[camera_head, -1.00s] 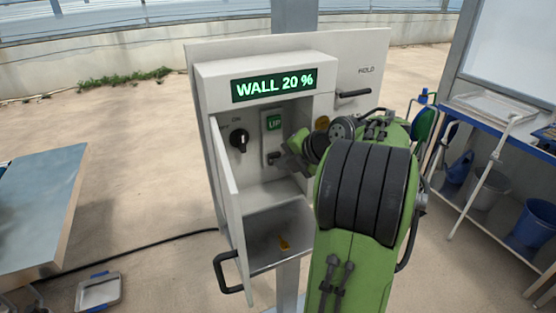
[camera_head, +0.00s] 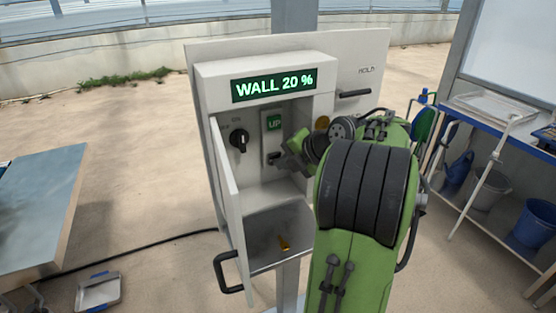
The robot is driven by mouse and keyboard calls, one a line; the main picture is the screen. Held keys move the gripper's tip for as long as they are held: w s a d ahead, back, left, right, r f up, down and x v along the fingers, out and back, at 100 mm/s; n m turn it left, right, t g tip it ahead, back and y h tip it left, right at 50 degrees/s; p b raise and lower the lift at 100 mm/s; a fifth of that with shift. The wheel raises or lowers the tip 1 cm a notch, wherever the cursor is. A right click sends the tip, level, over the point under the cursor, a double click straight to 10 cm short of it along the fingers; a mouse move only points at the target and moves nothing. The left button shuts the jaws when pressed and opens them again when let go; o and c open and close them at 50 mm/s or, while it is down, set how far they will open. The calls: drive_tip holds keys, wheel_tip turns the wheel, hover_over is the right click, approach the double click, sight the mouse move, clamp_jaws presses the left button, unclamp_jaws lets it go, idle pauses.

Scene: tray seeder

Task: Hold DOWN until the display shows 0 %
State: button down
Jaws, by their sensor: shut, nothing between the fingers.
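The display (camera_head: 273,85) on top of the white control box reads "WALL 20 %" in green. Below it, inside the open box, is a switch plate (camera_head: 266,148) with a green UP button (camera_head: 274,123). The DOWN button is not visible; the lower part of the plate is partly covered by my gripper. My gripper (camera_head: 276,160) is shut and empty, with its tips at the lower part of the plate. I cannot tell whether they touch it. My green arm reaches in from the lower right and hides the right side of the box.
A black rotary knob (camera_head: 239,140) sits left of the plate. The box door (camera_head: 228,200) stands open at the left with a black handle (camera_head: 227,272). A lever marked HOLD (camera_head: 354,93) is at the upper right. A table (camera_head: 40,210) stands at left, a shelf with buckets (camera_head: 533,222) at right.

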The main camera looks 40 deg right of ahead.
drive_tip(key=shift+w+a+f+b, duration=0.1)
drive_tip(key=shift+w+a+b, duration=0.2)
drive_tip(key=shift+a, duration=0.2)
drive_tip(key=shift+s+a+f+b, duration=0.15)
drive_tip(key=shift+f+b, duration=0.1)
drive_tip(key=shift+b, duration=0.35)
drive_tip(key=shift+s+a, duration=0.15)
drive_tip(key=shift+a, duration=0.05)
drive_tip(key=shift+s+a+b, duration=0.15)
drive_tip(key=shift+s+b, duration=0.35)
drive_tip(key=shift+b, duration=0.05)
drive_tip(key=s+b, duration=0.1)
drive_tip(key=s, duration=0.1)
drive_tip(key=s+a, duration=0.1)
drive_tip(key=shift+s+r+b, duration=0.1)
drive_tip(key=shift+s+b, duration=0.25)
drive_tip(key=shift+b, duration=0.05)
